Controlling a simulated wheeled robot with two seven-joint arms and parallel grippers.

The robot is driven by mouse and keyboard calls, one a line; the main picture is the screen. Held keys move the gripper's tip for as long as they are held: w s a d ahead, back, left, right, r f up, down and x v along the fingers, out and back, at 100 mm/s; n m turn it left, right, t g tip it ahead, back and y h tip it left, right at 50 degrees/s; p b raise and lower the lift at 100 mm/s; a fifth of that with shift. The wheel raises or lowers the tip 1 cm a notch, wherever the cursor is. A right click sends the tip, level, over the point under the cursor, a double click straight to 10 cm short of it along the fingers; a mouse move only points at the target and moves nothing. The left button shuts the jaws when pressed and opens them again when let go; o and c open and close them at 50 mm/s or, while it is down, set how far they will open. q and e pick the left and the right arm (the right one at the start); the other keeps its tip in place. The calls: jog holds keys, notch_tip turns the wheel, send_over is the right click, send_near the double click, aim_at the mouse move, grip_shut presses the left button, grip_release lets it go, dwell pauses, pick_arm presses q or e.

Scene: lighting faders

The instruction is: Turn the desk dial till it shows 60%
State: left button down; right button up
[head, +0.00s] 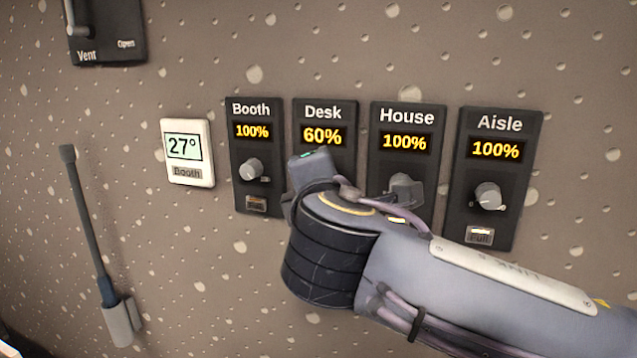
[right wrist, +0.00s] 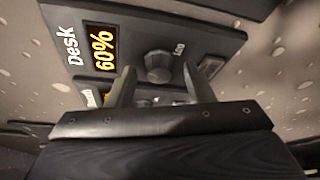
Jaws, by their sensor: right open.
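The Desk panel (head: 324,118) is a dark plate on the wall, and its yellow display (head: 322,136) reads 60%. In the head view my right arm covers the Desk dial. The right wrist view shows the grey Desk dial (right wrist: 158,66) beside the 60% display (right wrist: 103,47). My right gripper (right wrist: 160,82) is open, with one finger on each side of the dial in that picture. I cannot tell whether the fingers touch it. The right fingertips are hidden in the head view. My left gripper is not in view.
Booth (head: 252,110), House (head: 405,118) and Aisle (head: 499,124) panels each read 100% with their own knob. A white thermostat (head: 187,153) shows 27°. A Vent panel (head: 108,30) is at top left. A dark rod (head: 88,220) stands in a grey holder (head: 121,321).

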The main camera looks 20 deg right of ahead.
jog(key=f+b+v, duration=0.1)
jog(key=v, duration=0.6)
jog(key=shift+s+r+b, duration=0.4)
jog(key=shift+r, duration=0.15)
jog(key=s+d+f+m+g+y, duration=0.1)
jog(key=s+d+f+m+g, duration=0.2)
jog(key=f, duration=0.5)
jog(key=d+f+m+g, duration=0.3)
jog(key=d+f, duration=0.2)
jog(key=f, duration=0.3)
jog(key=s+d+f+m+g+y, duration=0.1)
jog(key=s+d+f+m+g, duration=0.15)
jog(key=f, duration=0.55)
jog(key=s+a+f+m+g+y, duration=0.1)
jog(key=s+f+m+g+y, duration=0.1)
jog(key=s+f+m+y, duration=0.3)
jog(key=s+f+m, duration=0.3)
jog(key=f+m, duration=0.4)
jog(key=shift+s+a+f+y, duration=0.3)
jog(key=shift+s+a+f, duration=0.05)
jog(key=shift+a, duration=0.05)
